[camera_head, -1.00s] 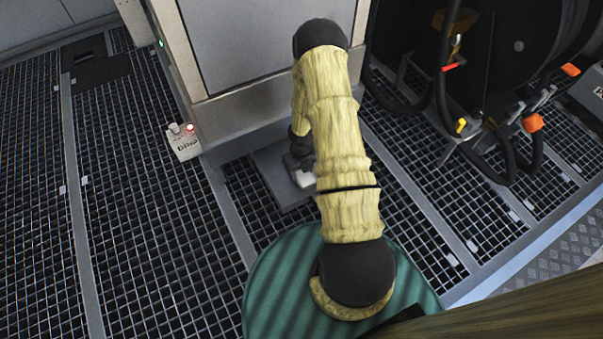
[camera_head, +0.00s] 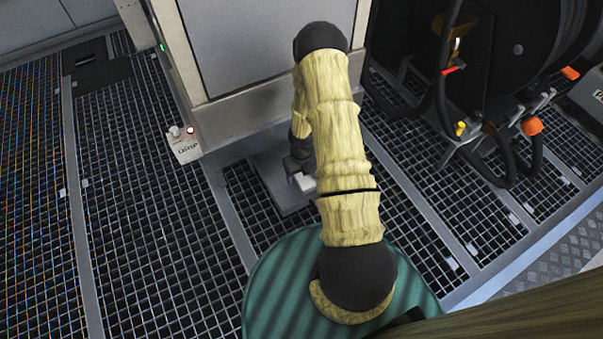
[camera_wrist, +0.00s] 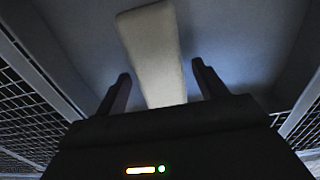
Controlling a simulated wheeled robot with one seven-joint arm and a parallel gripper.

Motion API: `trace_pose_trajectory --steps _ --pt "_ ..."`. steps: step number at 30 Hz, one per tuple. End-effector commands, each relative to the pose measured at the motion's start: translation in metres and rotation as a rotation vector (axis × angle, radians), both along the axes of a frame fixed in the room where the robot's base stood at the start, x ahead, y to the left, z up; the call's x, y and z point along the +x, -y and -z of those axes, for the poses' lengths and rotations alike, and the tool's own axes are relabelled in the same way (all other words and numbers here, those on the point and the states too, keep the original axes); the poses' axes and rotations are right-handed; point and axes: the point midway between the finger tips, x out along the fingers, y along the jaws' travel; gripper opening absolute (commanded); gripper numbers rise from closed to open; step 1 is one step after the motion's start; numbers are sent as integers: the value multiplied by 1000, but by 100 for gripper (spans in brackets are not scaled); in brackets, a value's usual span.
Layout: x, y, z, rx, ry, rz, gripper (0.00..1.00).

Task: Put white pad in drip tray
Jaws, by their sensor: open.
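The white pad (camera_wrist: 152,50) lies on the floor of the grey drip tray (camera_wrist: 245,45), long and pale, seen end-on from my wrist. In the head view a bit of the white pad (camera_head: 304,182) shows beside my arm, inside the drip tray (camera_head: 286,207). My gripper (camera_wrist: 160,80) is open, with one finger on each side of the pad's near end and a gap to each finger. Whether the fingers touch the tray is hard to tell. In the head view my arm and wrist hide much of the tray and most of the pad.
A grey cabinet (camera_head: 270,50) stands over the tray's far side. A small box with a red light and lettering (camera_head: 186,148) is at its left corner. Hoses and a reel (camera_head: 515,50) are at the right. Open grating floor (camera_head: 140,200) lies to the left.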

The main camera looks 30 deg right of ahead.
Motion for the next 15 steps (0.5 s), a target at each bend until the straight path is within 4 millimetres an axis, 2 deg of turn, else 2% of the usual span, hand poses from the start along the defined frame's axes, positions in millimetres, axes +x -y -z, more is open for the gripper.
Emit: trace_pose_trajectory --steps 15 --pt "0 0 -67 0 1 0 71"
